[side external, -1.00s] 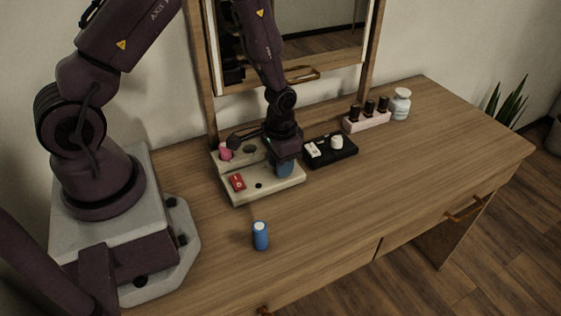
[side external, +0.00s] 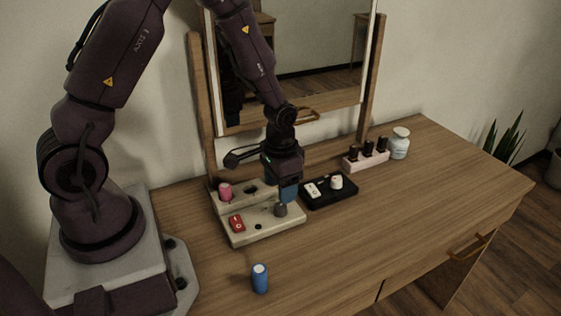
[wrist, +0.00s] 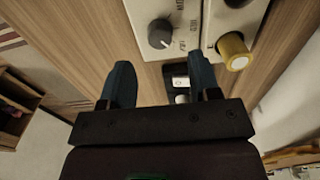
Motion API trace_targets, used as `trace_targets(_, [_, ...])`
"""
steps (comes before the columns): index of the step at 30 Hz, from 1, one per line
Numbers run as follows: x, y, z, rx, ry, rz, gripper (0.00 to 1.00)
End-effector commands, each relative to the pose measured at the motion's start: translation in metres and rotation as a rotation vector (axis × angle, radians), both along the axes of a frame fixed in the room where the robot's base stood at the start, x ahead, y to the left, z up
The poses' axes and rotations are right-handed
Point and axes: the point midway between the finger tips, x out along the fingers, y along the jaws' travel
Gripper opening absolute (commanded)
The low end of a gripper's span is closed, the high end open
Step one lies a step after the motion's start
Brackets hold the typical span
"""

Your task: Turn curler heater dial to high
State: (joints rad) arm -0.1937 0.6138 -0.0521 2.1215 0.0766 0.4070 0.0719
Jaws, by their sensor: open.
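The curler heater (side external: 247,233) is a cream box on the table with a red rocker switch (side external: 236,223) and a dark grey dial (side external: 281,209). In the wrist view, the dial (wrist: 160,34) has a pale pointer mark towards the lower right and small lettering around it, too small to read surely. My gripper (side external: 288,194) is open, with blue fingers, just above the dial's end of the heater. In the wrist view, my gripper (wrist: 161,76) is empty and the dial lies beyond its fingertips, apart from them.
A pink roller (side external: 225,191) stands in the heater's back part. A blue roller (side external: 260,279) stands in front. A black box (side external: 328,192) with a white switch and knob sits close right. A pink bottle rack (side external: 365,161) and white jar (side external: 400,143) are farther right. The mirror is behind.

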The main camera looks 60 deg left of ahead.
Motion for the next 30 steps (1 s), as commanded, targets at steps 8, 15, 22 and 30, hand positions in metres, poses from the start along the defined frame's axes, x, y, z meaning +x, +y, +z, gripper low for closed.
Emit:
trace_targets(8, [0.001,0.000,0.057,0.001,-0.005,0.002,0.57])
trace_targets(15, [0.000,0.000,0.074,0.000,-0.001,0.000,0.57])
trace_targets(22, [0.000,0.000,0.074,0.000,0.000,0.001,0.57])
trace_targets(30, [-0.027,-0.004,0.086,-0.005,0.064,0.042,0.57])
